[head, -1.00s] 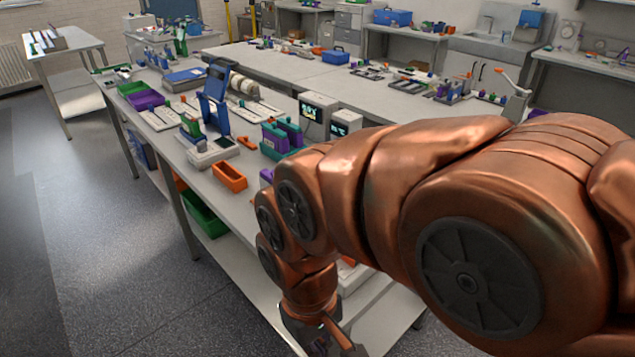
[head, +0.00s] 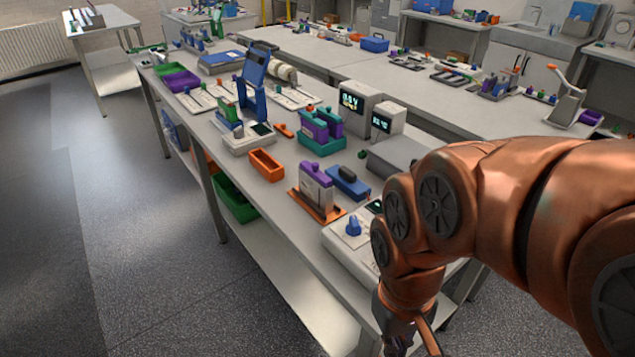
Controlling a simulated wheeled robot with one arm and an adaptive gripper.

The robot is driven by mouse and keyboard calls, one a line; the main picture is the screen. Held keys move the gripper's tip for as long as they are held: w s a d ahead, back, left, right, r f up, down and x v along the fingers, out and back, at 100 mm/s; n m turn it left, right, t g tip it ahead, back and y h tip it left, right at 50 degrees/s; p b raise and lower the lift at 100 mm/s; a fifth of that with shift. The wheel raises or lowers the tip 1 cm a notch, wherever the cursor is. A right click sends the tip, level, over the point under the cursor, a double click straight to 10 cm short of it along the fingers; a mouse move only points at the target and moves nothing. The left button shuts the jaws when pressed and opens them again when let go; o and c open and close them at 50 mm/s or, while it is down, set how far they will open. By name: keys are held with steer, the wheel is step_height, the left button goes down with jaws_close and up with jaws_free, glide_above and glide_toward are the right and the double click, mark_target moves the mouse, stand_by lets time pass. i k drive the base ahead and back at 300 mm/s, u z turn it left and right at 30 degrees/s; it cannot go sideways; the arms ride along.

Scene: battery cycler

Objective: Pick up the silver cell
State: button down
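A silver block-shaped cell with a purple top (head: 314,189) stands upright in an orange holder (head: 329,215) on the long bench. It is the only silver cell I can make out. My gripper (head: 408,344) is at the bottom edge of the head view, to the right of the cell and nearer the camera, clear of it. Its lower end is cut off by the picture edge, so I cannot see whether it is open or holds anything.
A blue block with a black top (head: 348,182) sits right beside the cell. A white device with a blue knob (head: 350,237) lies between cell and arm. An orange bin (head: 266,164) and a teal rack (head: 321,140) stand behind. The floor on the left is clear.

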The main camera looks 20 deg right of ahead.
mark_target(321, 197)
steer(key=k, duration=1.1)
steer(key=u, duration=1.05)
steer(key=i, duration=1.05)
steer(key=z, duration=0.25)
